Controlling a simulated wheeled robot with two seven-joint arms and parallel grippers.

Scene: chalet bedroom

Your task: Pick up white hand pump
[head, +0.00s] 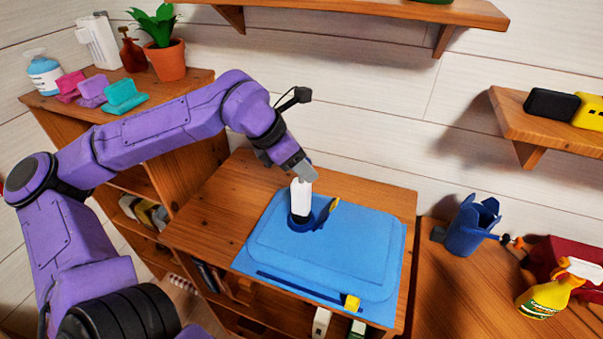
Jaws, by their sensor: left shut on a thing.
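The white hand pump (301,194), a slim upright white cylinder with a dark lower part, is at the back of a blue case (340,262). Its lower end is at a round blue recess or ring on the case; I cannot tell if it touches the bottom. My left gripper (299,174) comes from above, pointing down, and is shut on the top of the white pump. The fingers hide the pump's top end. My right gripper is not in view.
A higher shelf at left holds a potted plant (167,58) and bottles.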

